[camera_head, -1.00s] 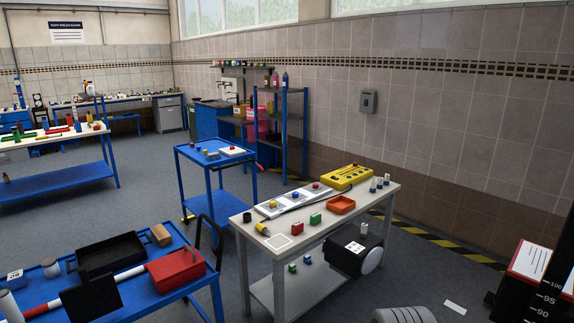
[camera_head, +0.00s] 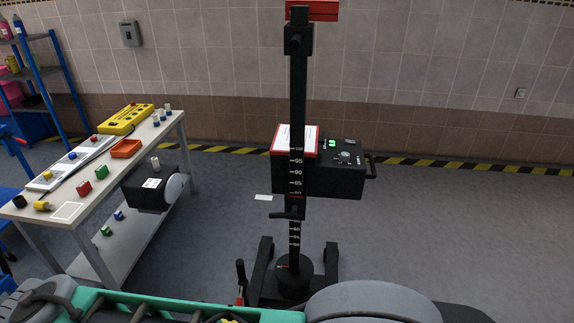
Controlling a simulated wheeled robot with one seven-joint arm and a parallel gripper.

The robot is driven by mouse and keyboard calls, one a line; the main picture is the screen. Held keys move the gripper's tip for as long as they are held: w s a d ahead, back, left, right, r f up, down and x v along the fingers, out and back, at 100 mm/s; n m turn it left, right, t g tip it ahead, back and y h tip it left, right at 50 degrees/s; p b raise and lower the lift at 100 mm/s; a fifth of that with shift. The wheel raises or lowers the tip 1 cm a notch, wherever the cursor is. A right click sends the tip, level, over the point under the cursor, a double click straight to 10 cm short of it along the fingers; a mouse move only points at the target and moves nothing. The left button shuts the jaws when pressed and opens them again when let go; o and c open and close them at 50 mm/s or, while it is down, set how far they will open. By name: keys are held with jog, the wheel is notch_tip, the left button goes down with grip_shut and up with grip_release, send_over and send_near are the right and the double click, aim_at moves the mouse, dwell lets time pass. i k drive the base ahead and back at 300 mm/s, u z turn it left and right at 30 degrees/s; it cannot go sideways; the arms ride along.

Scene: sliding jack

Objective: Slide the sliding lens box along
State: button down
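A black box (camera_head: 345,180) sits partway up a black upright column (camera_head: 297,100) with white scale marks; I take it for the sliding lens box. A red-edged white sheet and a panel with a green display are on its top, and a dark handle is on its right side. The column stands on a black base (camera_head: 294,281) with legs on the floor. Its front lens is not visible from here. My gripper is not in view.
A work table (camera_head: 152,133) with coloured blocks and a yellow box (camera_head: 126,119) stands at left. Another black box (camera_head: 148,195) with a round pale face is at its right edge. Open floor (camera_head: 450,220) lies right of the column. Teal and grey shapes cross the bottom edge.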

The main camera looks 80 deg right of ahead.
aim_at(325, 175)
jog(key=u, duration=1)
jog(key=k, duration=2.25)
jog(key=z, duration=2.9)
jog(key=i, duration=0.5)
jog(key=u, duration=2.6)
jog(key=k, duration=0.65)
jog(key=z, duration=0.1)
